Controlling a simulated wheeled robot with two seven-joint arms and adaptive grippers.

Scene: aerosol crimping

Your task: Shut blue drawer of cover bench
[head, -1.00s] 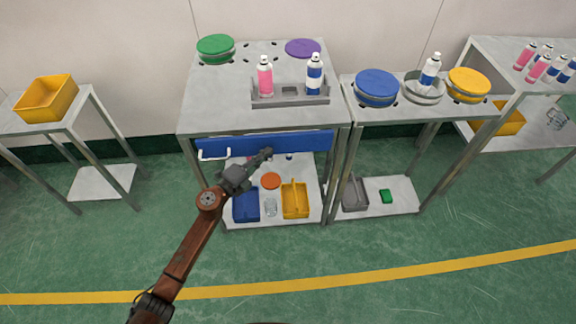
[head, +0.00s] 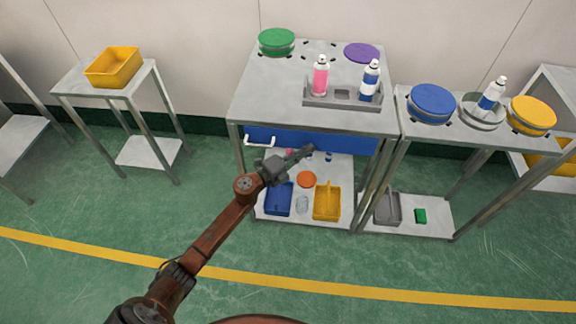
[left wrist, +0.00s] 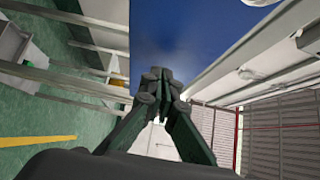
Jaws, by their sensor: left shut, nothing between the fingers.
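The cover bench (head: 262,103) is a grey metal table in the middle of the head view. Its blue drawer (head: 340,143) shows as a wide blue front just under the tabletop, with a white handle (head: 259,143) on its left part. I cannot tell whether the front is fully flush with the frame. My left gripper (head: 309,150) is shut and empty, in front of the drawer's lower middle. In the left wrist view the closed fingertips (left wrist: 160,76) point at the blue front (left wrist: 190,30); contact is unclear. My right gripper is not in view.
A lower shelf under the drawer holds a blue bin (head: 279,199), a yellow bin (head: 327,202) and an orange disc (head: 306,179). A side table with a yellow crate (head: 113,67) stands left. Another bench (head: 463,129) adjoins at right. The green floor in front is open.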

